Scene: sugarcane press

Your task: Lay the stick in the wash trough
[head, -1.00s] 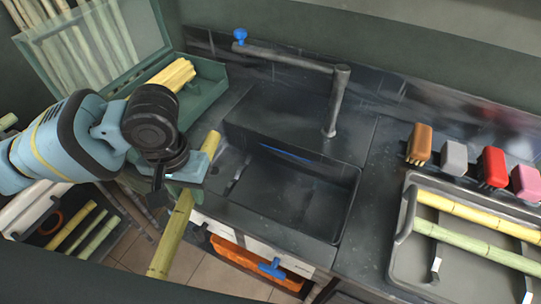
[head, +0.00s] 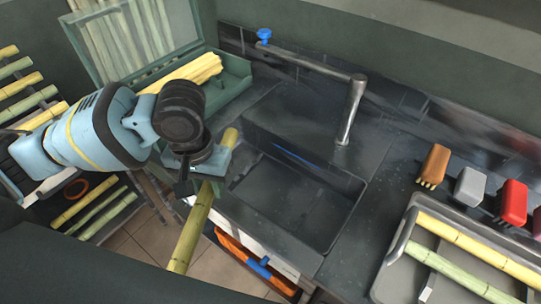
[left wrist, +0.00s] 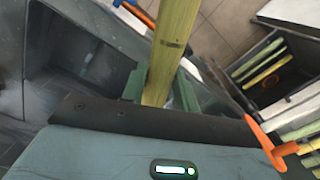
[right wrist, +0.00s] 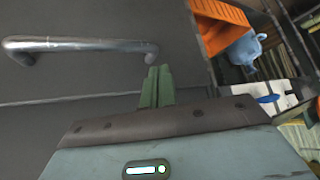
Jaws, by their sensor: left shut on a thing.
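My left gripper (head: 208,178) is shut on a yellow-green stick (head: 190,238). It holds the stick at the front left of the wash trough (head: 318,228), a dark sunken basin in the counter. The stick's far end is near the trough's left edge; its near end hangs over the floor in front of the counter. In the left wrist view the stick (left wrist: 175,40) runs between the green fingers (left wrist: 160,92), with part of the basin (left wrist: 75,75) at left. My right gripper (right wrist: 156,88) shows only in the right wrist view, its fingers together and empty, near a metal bar handle.
A tap (head: 350,108) stands behind the trough. An open green box (head: 236,80) with yellow sticks is at the back left. Several brushes (head: 470,187) and a grey tray (head: 390,272) with sticks are at right. An orange crate (head: 240,252) sits below the counter.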

